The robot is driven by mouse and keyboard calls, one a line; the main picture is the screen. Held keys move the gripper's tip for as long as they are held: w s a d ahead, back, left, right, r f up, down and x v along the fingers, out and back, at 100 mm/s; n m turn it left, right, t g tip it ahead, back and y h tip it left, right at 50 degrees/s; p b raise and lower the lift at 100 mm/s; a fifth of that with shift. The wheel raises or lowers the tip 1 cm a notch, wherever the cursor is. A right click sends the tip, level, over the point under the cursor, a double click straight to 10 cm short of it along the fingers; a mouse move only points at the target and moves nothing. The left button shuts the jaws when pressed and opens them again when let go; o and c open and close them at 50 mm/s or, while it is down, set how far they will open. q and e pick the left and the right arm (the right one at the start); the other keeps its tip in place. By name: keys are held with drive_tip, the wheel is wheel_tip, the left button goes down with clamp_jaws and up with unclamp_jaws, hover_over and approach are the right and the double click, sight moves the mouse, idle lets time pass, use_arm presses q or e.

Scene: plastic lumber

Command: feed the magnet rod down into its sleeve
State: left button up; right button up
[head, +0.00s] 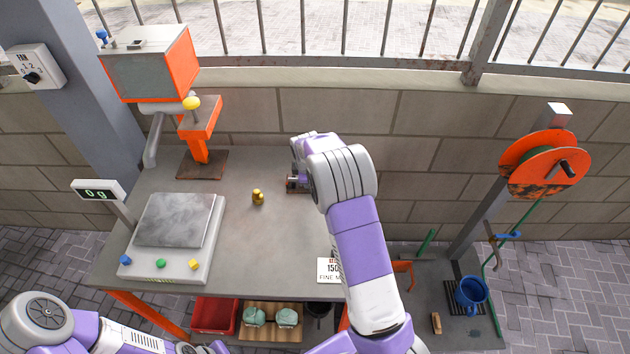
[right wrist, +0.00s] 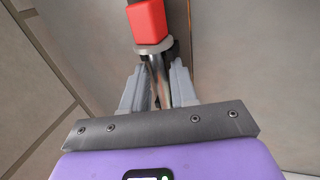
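In the right wrist view, a shiny metal rod (right wrist: 157,72), which I take for the magnet rod, has a grey collar (right wrist: 153,47) and a red block-shaped end (right wrist: 147,21). My right gripper (right wrist: 159,92) has its two grey fingers close on either side of the rod and appears shut on it. In the head view my right arm reaches over the bench to its back edge, and its wrist mostly hides the rod there. A small brown base (head: 291,190) shows partly beneath it. I cannot make out the sleeve. My left arm is at the lower left, its gripper out of view.
On the bench (head: 260,255) stand a scale (head: 175,220), a small brass piece (head: 258,197) and an orange stand (head: 201,130). A white card (head: 328,270) lies near the front edge. A blue mug (head: 470,293) stands on a lower surface at right.

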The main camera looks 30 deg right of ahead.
clamp_jaws()
